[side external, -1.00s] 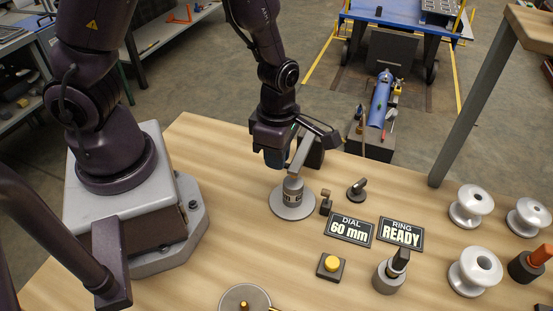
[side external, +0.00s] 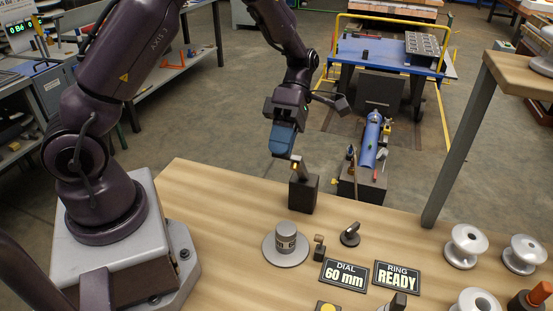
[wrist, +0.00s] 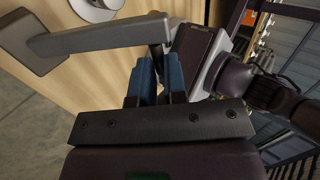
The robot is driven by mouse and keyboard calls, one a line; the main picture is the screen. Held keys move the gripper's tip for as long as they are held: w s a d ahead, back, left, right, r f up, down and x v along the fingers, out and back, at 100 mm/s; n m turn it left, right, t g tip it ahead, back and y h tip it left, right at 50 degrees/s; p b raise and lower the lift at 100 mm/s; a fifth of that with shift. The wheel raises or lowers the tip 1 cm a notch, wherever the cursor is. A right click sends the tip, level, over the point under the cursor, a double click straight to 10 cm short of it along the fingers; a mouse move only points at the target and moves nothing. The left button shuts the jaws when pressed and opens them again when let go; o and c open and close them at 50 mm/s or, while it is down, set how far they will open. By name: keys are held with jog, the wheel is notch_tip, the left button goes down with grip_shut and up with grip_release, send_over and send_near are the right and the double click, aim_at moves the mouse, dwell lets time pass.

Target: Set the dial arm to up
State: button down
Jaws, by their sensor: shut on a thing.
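The dial arm (side external: 298,172) is a grey bar that stands up from a dark block (side external: 303,196) at the table's far edge. My gripper (side external: 287,155) is above the block, with its blue fingers closed at the arm's upper end. In the wrist view, the grey dial arm (wrist: 95,40) runs across in front of the fingers. My gripper (wrist: 158,65) is shut there on a small part of the arm, mostly hidden between the fingers. A grey ribbed cylinder (side external: 286,236) stands on a round plate, apart from the arm. A sign (side external: 343,274) reads "DIAL 60 mm".
A second sign (side external: 397,279) reads "RING READY". A small dark lever (side external: 350,234) and a small post (side external: 319,247) stand near the cylinder. White insulators (side external: 466,247) stand at the right, by a grey upright (side external: 462,140). The table's left middle is clear.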

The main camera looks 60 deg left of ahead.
jog(key=w+a+g+h, duration=0.1)
jog(key=w+a, duration=0.6)
jog(key=shift+f, duration=0.2)
dwell(0.4)
jog(key=shift+a, duration=0.2)
jog(key=c, duration=1.2)
grip_release()
jog(key=shift+o, duration=0.2)
